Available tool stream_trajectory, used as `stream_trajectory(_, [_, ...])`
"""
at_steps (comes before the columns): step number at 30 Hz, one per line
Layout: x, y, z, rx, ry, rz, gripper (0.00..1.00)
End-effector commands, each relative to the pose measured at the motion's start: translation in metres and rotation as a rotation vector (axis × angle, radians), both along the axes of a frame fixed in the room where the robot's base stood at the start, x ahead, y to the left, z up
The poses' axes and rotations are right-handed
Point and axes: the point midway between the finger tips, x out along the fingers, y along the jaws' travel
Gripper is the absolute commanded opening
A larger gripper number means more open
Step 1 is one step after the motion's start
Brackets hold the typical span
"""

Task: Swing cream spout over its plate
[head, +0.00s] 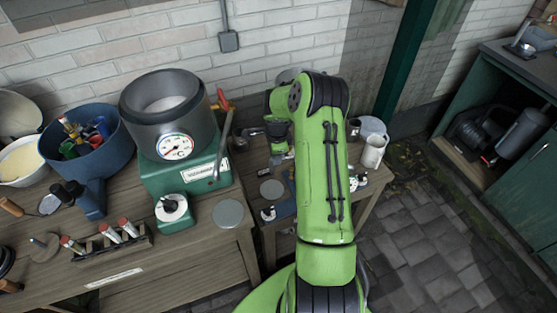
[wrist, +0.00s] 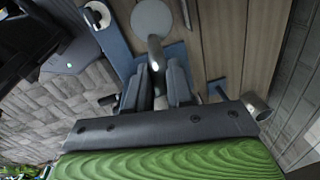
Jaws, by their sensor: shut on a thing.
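In the wrist view my gripper (wrist: 161,78) is shut on a pale, rounded metal piece, which looks like the cream spout (wrist: 154,47). Its free end sticks out beyond the fingers towards a grey round plate (wrist: 152,18). The spout end appears just short of the plate's edge in this view; the height between them cannot be told. In the head view my gripper (head: 279,141) is over the small right table, and the grey plate (head: 271,190) lies nearer the camera than it. My arm hides part of that table, and the spout cannot be made out there.
A green separator base (head: 185,172) with a dial and a large steel bowl (head: 165,98) stands on the left bench. Another grey disc (head: 229,213) lies beside it. White jugs (head: 373,151) stand right of my arm. The paved floor at the right is open.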

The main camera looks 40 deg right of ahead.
Motion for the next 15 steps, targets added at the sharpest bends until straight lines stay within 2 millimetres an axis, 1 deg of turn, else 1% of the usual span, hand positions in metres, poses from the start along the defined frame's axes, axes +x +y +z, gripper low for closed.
stream_trajectory(6, [0.0051, -0.0022, -0.0006, 0.001, 0.002, -0.051, 0.0])
stream_trajectory(15, [0.007, -0.0034, -0.0001, 0.0, -0.001, -0.063, 0.0])
